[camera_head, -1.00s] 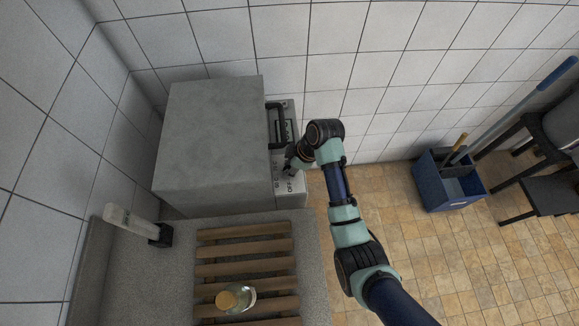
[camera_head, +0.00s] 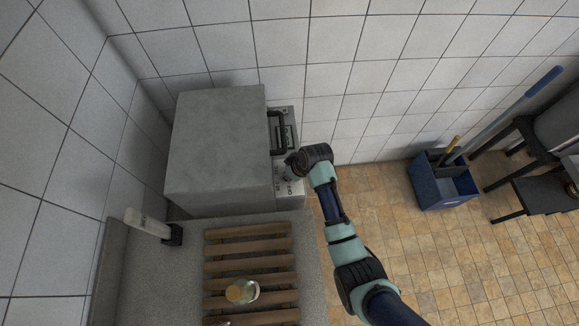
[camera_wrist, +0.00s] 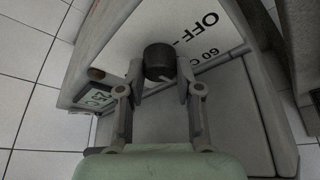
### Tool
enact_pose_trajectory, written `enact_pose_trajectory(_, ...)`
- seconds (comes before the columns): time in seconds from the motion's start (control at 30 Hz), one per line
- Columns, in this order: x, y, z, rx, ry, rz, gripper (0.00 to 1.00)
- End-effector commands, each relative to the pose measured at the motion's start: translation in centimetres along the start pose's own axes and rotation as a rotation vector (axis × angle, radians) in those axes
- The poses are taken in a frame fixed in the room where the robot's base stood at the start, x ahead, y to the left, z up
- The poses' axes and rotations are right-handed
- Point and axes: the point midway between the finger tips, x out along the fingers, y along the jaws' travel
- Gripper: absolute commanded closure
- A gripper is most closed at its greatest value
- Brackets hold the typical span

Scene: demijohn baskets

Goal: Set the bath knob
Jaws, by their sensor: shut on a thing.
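The bath knob (camera_wrist: 160,62) is a dark round knob on a white panel (camera_wrist: 205,45) marked "OFF" and "60 C" in the wrist view. My gripper (camera_wrist: 160,78) has its two fingers on either side of the knob, shut on it. The grey box-shaped bath (camera_head: 217,145) stands against the tiled wall in the head view, with the panel on its right-hand front. In the head view my gripper (camera_head: 288,167) reaches the panel from the right, and my wrist hides the knob there.
A wooden slatted rack (camera_head: 250,245) with a small capped bottle (camera_head: 242,291) lies on the grey counter (camera_head: 165,280). A white-handled tool (camera_head: 148,223) is at its left.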

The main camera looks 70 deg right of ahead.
Motion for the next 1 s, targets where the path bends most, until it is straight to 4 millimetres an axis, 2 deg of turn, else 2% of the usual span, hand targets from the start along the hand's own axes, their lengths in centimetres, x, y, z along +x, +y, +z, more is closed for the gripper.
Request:
enact_pose_trajectory(0.03,-0.55,-0.16,-0.2,0.036,-0.002,0.014,1.0)
enact_pose_trajectory(0.5,-0.22,-0.27,-0.2,0.374,0.0,0.155,1.0)
enact_pose_trajectory(1.0,0.0,-0.26,-0.14,0.493,0.001,0.204,1.0)
